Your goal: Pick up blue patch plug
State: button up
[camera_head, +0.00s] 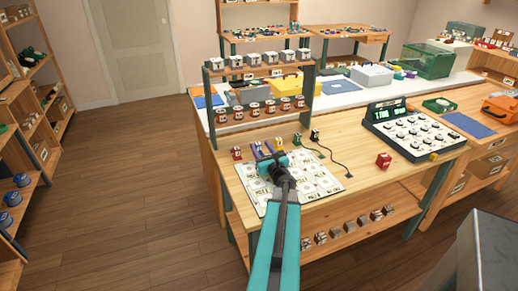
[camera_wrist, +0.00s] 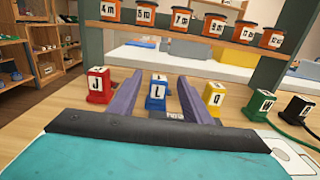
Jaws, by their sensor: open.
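The blue patch plug (camera_wrist: 156,92) stands upright on the table, with a white top block lettered L. In the wrist view it shows between the two purple fingers of my gripper (camera_wrist: 159,80), with a gap on each side. My gripper is open and holds nothing. In the head view my gripper (camera_head: 264,151) is low over the back of the white card sheet (camera_head: 308,184), and the blue plug is mostly hidden by the fingers there.
A red plug lettered J (camera_wrist: 98,86) stands just left of the left finger. A yellow plug (camera_wrist: 214,97) stands just right of the right finger. Green (camera_wrist: 260,105) and black (camera_wrist: 298,108) plugs stand farther right. A shelf of orange spools (camera_wrist: 182,18) rises behind.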

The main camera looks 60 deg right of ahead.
aim_at(258, 143)
jog(key=shift+p+x, duration=0.4)
jog(key=shift+x, duration=1.15)
grip_shut()
jog(key=shift+r, duration=0.1)
jog(key=shift+r+b, duration=0.45)
jog(key=shift+r, duration=0.95)
jog(key=shift+s+r, duration=0.25)
jog(key=s+d+b, duration=0.1)
jog(key=s, duration=0.4)
jog(key=s+d+r+b, duration=0.1)
jog(key=s, duration=0.4)
jog(key=s+d+b, duration=0.1)
jog(key=s, duration=0.4)
jog(key=shift+s+r, duration=0.15)
jog(key=shift+r, duration=0.1)
